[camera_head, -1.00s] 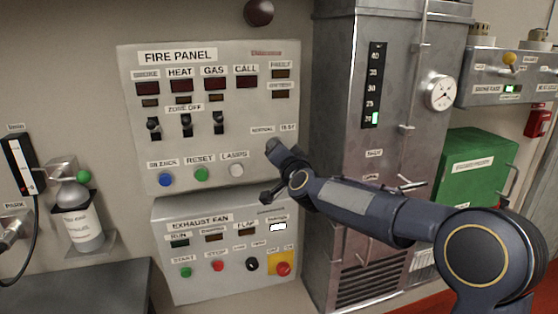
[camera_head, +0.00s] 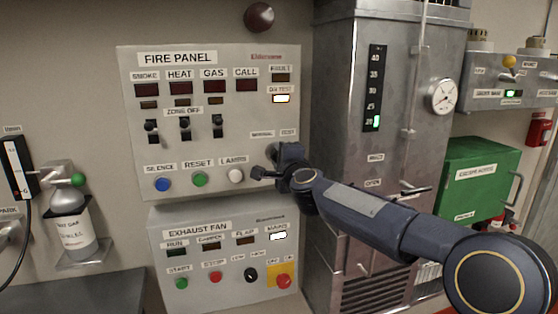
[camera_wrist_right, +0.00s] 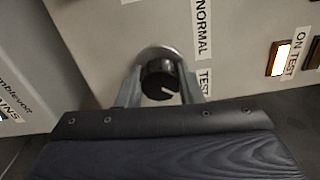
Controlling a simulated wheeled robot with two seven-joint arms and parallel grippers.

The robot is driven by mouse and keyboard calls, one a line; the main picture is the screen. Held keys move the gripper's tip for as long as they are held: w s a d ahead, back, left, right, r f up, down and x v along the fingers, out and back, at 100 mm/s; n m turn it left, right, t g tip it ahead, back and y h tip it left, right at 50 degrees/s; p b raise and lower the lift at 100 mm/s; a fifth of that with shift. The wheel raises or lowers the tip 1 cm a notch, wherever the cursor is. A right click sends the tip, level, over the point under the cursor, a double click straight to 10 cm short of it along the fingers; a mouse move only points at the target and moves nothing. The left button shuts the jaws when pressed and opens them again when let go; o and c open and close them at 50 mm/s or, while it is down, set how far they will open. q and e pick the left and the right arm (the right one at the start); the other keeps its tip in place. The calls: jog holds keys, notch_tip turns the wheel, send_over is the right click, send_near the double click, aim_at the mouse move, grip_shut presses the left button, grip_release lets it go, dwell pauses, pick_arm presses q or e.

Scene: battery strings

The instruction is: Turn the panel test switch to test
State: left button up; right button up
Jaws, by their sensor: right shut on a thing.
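The fire panel (camera_head: 222,160) is a grey box on the wall, with NORMAL and TEST labels above my right gripper (camera_head: 287,153). In the right wrist view the test switch (camera_wrist_right: 160,80) is a black round knob with a white pointer line, turned toward the TEST label (camera_wrist_right: 204,82). My right gripper's fingers (camera_wrist_right: 162,88) are shut on the knob, one on each side. In the head view the gripper hides the knob. The ON TEST lamp (camera_head: 281,99) is lit white, and it also glows in the right wrist view (camera_wrist_right: 279,59). My left gripper is not in view.
The exhaust fan panel (camera_head: 218,285) is just below, with a red knob on yellow. A grey metal cabinet (camera_head: 345,110) stands close on the right. A green box (camera_head: 480,175) is further right. A bottle (camera_head: 72,230) hangs at the left.

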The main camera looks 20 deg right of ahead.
jog(key=shift+m, duration=0.6)
jog(key=o, duration=1)
jog(key=shift+c, duration=0.2)
jog(key=shift+s, duration=0.1)
jog(key=s+b, duration=0.1)
jog(key=s, duration=0.6)
jog(key=shift+s+d+b, duration=0.15)
jog(key=shift+s+b, duration=0.15)
jog(key=shift+b, duration=0.05)
